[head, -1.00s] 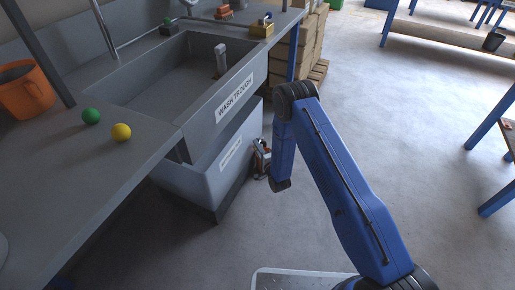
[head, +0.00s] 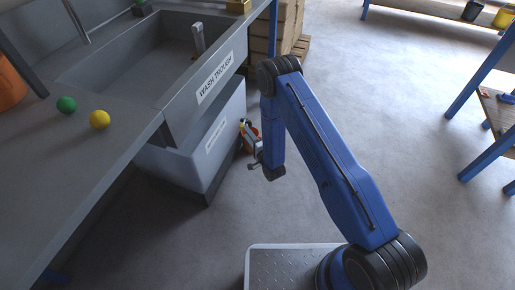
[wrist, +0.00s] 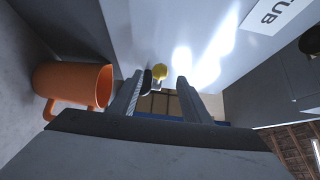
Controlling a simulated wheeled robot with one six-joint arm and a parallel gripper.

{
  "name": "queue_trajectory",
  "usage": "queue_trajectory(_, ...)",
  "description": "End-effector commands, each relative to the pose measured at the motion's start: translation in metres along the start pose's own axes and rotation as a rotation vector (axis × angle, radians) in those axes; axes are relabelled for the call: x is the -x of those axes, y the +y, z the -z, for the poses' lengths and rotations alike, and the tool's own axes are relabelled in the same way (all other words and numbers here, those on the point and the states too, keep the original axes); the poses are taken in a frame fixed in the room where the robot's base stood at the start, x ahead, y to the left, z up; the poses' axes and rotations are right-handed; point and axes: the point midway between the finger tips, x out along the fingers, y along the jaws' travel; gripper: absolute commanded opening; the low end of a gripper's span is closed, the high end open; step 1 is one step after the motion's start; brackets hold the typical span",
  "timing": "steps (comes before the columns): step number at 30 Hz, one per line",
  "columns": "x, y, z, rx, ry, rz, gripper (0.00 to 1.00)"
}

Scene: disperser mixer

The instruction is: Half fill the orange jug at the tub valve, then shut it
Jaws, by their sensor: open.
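An orange jug (wrist: 72,84) with a handle shows at the left of the wrist view, its opening facing the fingers' side. In the head view a small orange part (head: 256,132) shows beside the tub, mostly hidden by my wrist. The grey tub (head: 205,150) stands on the floor below the wash trough; its wall (wrist: 200,22) fills the top of the wrist view. A yellow valve knob (wrist: 159,71) shows beyond and between my fingertips. My gripper (wrist: 160,82) is open and empty, apart from the jug; it hangs near the tub's side in the head view (head: 254,166).
The wash trough (head: 150,62) and bench (head: 70,165) stand at the left, with a green ball (head: 66,104) and a yellow ball (head: 100,119). Another orange vessel (head: 10,86) is cut off at the left edge. Pallet boxes (head: 285,28) stand behind.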

Motion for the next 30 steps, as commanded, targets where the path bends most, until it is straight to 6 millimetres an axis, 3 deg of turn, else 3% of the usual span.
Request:
queue_trajectory(9, 0.065, 0.001, 0.001, -0.001, 0.0, -0.003, 0.43)
queue_trajectory(15, 0.095, 0.002, 0.001, 0.0, 0.001, -0.003, 0.43)
queue_trajectory(21, 0.108, 0.001, 0.0, 0.0, 0.001, -0.001, 0.43)
queue_trajectory(30, 0.11, 0.0, 0.0, 0.0, 0.0, 0.0, 0.43)
